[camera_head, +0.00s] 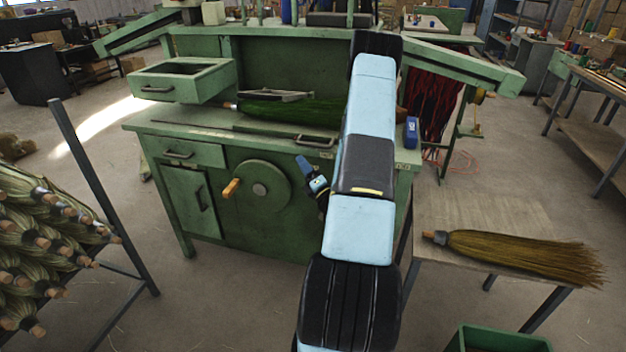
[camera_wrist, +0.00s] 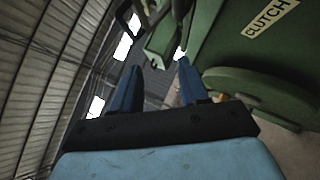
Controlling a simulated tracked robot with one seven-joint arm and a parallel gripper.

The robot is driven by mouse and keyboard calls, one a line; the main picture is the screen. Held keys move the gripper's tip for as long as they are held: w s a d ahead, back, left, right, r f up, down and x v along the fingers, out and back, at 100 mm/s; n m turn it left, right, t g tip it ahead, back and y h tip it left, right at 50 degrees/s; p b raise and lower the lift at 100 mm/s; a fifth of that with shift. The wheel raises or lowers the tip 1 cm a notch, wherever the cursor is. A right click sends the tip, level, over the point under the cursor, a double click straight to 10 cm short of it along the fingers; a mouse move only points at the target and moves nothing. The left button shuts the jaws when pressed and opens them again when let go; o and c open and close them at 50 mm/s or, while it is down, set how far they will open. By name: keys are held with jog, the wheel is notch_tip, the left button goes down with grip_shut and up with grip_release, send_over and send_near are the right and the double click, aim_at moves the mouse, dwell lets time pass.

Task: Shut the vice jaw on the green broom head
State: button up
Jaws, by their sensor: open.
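The green broom head (camera_head: 290,109) lies lengthwise on top of the green bench (camera_head: 200,132), and my arm covers part of its right end. A flat grey metal piece (camera_head: 275,96) sits along its back edge; I cannot tell whether it is the vice jaw or whether it touches the broom head. My gripper (camera_head: 303,163) is in front of the bench, below the bench top and right of the wheel. In the wrist view my gripper (camera_wrist: 160,82) is open, with nothing between its two blue fingers.
A green wheel (camera_head: 264,186) with an orange handle (camera_head: 231,188) is on the bench front. A dark bar handle (camera_head: 314,141) is just above my gripper. A CLUTCH label (camera_wrist: 270,17) shows in the wrist view. A finished broom (camera_head: 520,255) lies on a side table at right.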

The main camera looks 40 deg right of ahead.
jog(key=shift+v, duration=2.6)
